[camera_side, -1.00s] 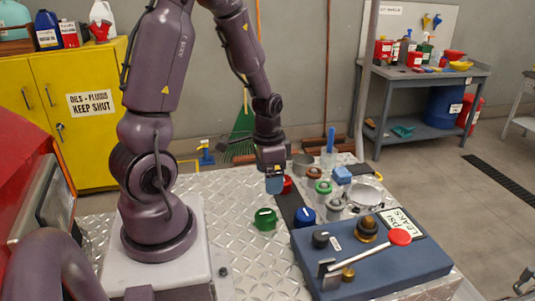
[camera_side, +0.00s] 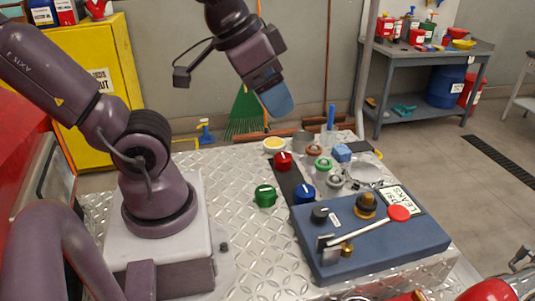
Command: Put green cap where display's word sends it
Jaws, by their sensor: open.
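The green cap (camera_side: 265,196) sits upright on the metal tread-plate table, left of a dark strip. A red cap (camera_side: 283,161) and a blue cap (camera_side: 304,192) stand on or beside that strip. A white card (camera_side: 398,201) with the words "LEAKS" and "PSI" lies at the back right of the blue pump block (camera_side: 370,240). I cannot tell whether this card is the display. My gripper (camera_side: 277,101) is high above the table's back edge, tilted, well clear of the green cap. It is open, with a blue finger side showing and nothing visible in it.
Green-ringed (camera_side: 323,165) and brown-ringed (camera_side: 314,150) holders stand behind the caps, with a shallow metal dish (camera_side: 365,173) to their right. A white dish with yellow contents (camera_side: 274,144) stands at the back. A red-knobbed lever (camera_side: 398,213) crosses the block.

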